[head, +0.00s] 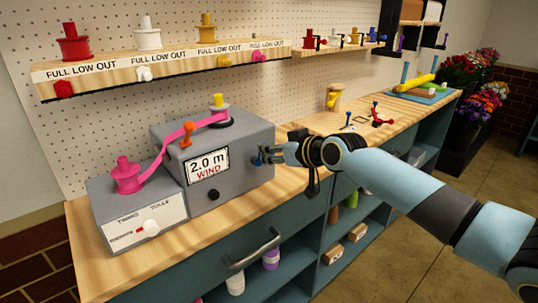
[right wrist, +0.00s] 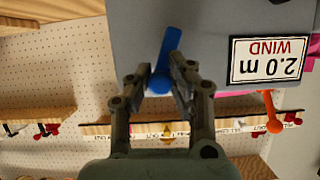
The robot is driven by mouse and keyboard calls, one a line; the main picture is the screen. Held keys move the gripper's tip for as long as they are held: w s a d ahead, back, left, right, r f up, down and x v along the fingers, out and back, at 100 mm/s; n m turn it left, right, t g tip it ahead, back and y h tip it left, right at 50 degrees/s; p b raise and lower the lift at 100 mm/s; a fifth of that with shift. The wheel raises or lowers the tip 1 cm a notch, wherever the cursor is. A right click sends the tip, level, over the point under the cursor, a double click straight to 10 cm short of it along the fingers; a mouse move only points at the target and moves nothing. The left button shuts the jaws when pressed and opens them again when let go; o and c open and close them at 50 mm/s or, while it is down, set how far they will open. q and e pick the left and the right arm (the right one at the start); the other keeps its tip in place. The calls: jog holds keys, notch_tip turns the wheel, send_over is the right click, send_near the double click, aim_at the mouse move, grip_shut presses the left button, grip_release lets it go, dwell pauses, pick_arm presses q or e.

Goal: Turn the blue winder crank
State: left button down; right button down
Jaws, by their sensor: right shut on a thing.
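The grey winder (head: 238,176) stands on the wooden counter and has a sign (head: 208,166) reading "2.0 m WIND". The blue crank (head: 259,161) is on its right side, mostly hidden by my right gripper (head: 268,155) in the head view. In the right wrist view the blue crank (right wrist: 169,62) shows as a slanted bar with a rounded end between the fingers. My right gripper (right wrist: 165,82) is shut on the crank there. My left gripper is in neither view.
Pink ribbon runs from a pink spool (head: 126,176) past an orange lever (head: 187,133) to a yellow-topped spool (head: 219,102) on the winder. A shelf (head: 165,70) with several spools hangs above. Right of my gripper, the counter holds a red tool (head: 381,118) and a blue tray (head: 418,96).

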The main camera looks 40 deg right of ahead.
jog(key=shift+d+f+m, duration=0.15)
jog(key=shift+f+m, duration=0.05)
jog(key=shift+m, duration=0.1)
dwell(0.4)
jog(key=c, duration=1.1)
grip_release()
jog(key=shift+c, duration=0.2)
jog(key=shift+r, duration=0.1)
jog(key=v, duration=1.2)
jog(key=shift+d, duration=0.2)
